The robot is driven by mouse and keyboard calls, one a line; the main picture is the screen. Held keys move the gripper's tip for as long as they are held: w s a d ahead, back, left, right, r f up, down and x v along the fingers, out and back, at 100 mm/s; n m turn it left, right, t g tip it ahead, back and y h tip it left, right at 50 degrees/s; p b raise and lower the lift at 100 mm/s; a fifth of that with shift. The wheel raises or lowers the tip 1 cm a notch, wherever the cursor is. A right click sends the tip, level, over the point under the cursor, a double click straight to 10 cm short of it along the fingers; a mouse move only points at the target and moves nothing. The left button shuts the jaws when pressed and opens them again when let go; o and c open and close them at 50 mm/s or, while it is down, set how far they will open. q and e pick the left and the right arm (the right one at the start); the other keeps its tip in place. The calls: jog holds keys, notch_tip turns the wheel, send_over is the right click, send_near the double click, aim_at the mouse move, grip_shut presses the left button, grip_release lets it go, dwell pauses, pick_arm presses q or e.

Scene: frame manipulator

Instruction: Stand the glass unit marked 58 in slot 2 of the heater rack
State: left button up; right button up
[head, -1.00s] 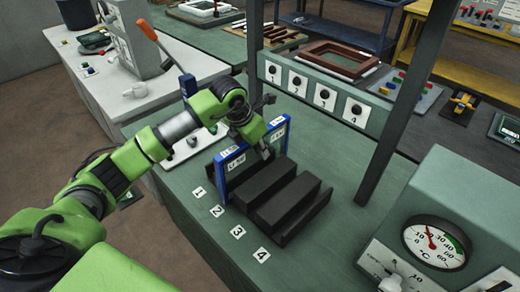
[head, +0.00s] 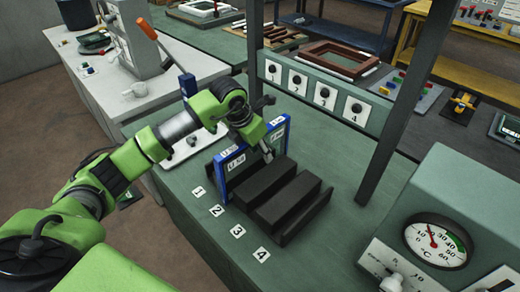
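The glass unit (head: 232,163) is a blue-framed pane with white labels at its top corners. The front-left label looks like U 58, though the print is small. It stands roughly upright at the back-left end of the dark heater rack (head: 287,200), with its near lower corner by the number 2 tag (head: 216,211). I cannot tell whether its bottom edge is fully down in the slot. My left gripper (head: 267,152) reaches over the unit's top edge and is shut on it, with a fingertip showing on the near face. My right gripper is out of view.
Number tags 1 (head: 198,192), 3 (head: 238,231) and 4 (head: 262,254) line the rack's front. A dark post (head: 400,110) rises to the right of the rack, and a panel with knobs (head: 324,96) lies behind. A temperature gauge box (head: 437,243) stands at right.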

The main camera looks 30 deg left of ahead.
pick_arm(q)
jog(key=v, duration=1.2)
jog(key=shift+r, duration=0.15)
